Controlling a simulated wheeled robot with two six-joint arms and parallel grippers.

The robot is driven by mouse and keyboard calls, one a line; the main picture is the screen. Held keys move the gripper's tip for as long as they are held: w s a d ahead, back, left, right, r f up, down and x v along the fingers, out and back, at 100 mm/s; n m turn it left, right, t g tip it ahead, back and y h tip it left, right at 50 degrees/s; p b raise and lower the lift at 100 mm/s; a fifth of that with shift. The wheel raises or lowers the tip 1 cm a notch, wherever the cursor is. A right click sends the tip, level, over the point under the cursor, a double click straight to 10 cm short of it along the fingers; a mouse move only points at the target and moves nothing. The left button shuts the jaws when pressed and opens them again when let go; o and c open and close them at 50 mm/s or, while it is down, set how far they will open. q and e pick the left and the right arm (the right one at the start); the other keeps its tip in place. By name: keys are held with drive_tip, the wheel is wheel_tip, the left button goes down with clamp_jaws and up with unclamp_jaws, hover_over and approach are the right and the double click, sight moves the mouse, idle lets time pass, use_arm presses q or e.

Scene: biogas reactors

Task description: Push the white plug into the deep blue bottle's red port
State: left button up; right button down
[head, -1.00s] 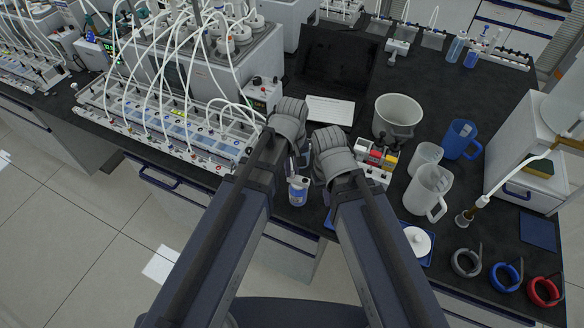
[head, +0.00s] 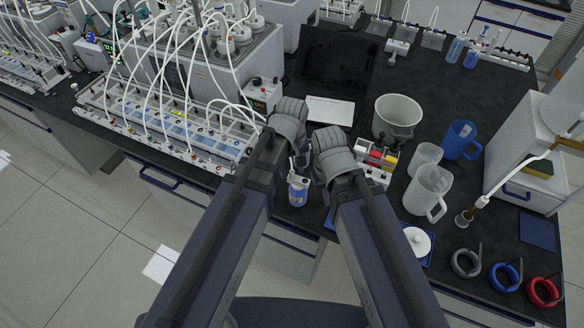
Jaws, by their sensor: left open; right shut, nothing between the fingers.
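A small bottle with a white upper part and deep blue lower part (head: 298,190) stands upright on the dark bench near its front edge, between my two forearms. Its red port and the white plug cannot be made out. My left gripper (head: 299,161) is just behind and above the bottle, mostly hidden by its own wrist; it is open. My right gripper (head: 322,179) is close to the right of the bottle, largely hidden behind its thick grey wrist; it is shut and holds nothing visible. Whether either touches the bottle cannot be told.
A rack with many white tubes (head: 165,122) fills the left. Red and yellow blocks (head: 377,158) sit close right of my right wrist. A white pitcher (head: 428,190), a blue mug (head: 459,139) and a beige pot (head: 397,115) stand further right.

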use_arm(q)
drive_tip(key=shift+r+p, duration=3.75)
drive_tip(key=shift+r, duration=0.15)
drive_tip(key=shift+f, duration=0.1)
drive_tip(key=shift+s+f, duration=0.1)
drive_tip(key=shift+f, duration=0.05)
drive_tip(key=s+a+f+m+y+b, duration=0.1)
drive_tip(key=s+f+m+b, duration=0.7)
drive_tip(key=s+b, duration=0.1)
drive_tip(key=shift+a+f+m, duration=0.15)
drive_tip(key=shift+f+m, duration=0.2)
drive_tip(key=shift+m, duration=0.05)
drive_tip(key=shift+w+a, duration=0.1)
